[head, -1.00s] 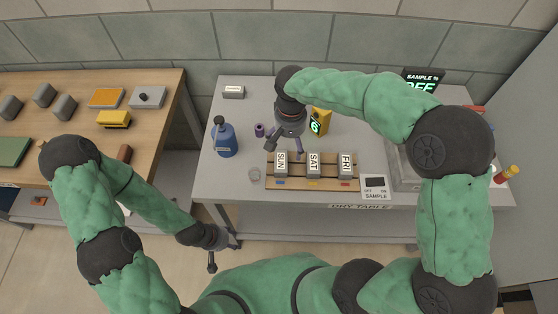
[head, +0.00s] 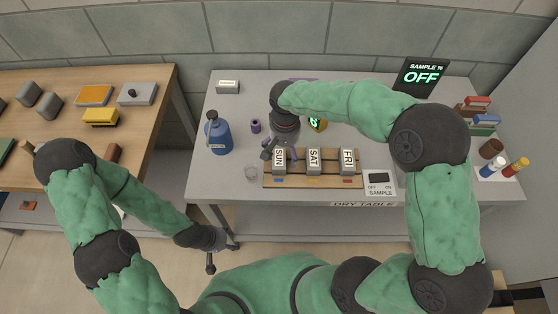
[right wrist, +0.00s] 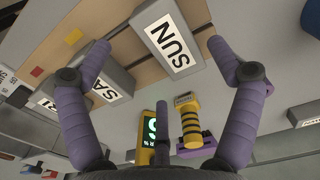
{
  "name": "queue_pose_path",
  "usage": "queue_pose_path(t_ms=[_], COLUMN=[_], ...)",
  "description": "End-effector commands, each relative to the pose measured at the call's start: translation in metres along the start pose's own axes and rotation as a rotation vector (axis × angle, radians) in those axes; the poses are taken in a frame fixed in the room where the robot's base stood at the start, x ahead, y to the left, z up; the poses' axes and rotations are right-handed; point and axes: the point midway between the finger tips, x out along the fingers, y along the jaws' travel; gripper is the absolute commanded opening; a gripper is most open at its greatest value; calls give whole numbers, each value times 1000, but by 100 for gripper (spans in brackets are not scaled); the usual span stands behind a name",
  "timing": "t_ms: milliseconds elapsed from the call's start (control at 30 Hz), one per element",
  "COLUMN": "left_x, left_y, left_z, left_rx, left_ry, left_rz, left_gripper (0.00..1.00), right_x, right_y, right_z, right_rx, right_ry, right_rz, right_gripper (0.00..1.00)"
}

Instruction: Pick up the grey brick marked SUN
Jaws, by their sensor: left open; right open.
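The grey brick marked SUN (head: 280,161) stands at the left end of a wooden rack (head: 297,182), beside the SAT brick (head: 314,161) and FRI brick (head: 348,161). My right gripper (head: 279,150) is just above and behind the SUN brick, pointing down. In the right wrist view the SUN brick (right wrist: 172,42) lies between the spread purple fingers, with visible gaps on both sides. Whether the fingertips are level with it I cannot tell. My left gripper (head: 223,256) is open and empty, low in front of the grey table.
A wooden table (head: 145,140) is at left.

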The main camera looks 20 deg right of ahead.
Motion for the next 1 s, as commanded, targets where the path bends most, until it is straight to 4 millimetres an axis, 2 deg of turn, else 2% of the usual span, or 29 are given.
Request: queue_pose_path(t_ms=[300,567,833,1000], left_x=[18,17,17,17], left_y=[-6,-6,-6,-6], left_z=[-1,-1,-1,-1], left_rx=[0,0,0,0], left_ry=[0,0,0,0], left_rz=[0,0,0,0], left_gripper=[52,52,52,52], right_x=[44,46,46,45], right_y=[-6,-6,-6,-6], right_z=[2,1,2,1], right_rx=[-2,-1,-2,-1], right_ry=[-2,-1,-1,0], right_rz=[0,0,0,-1], right_gripper=[91,91,18,18])
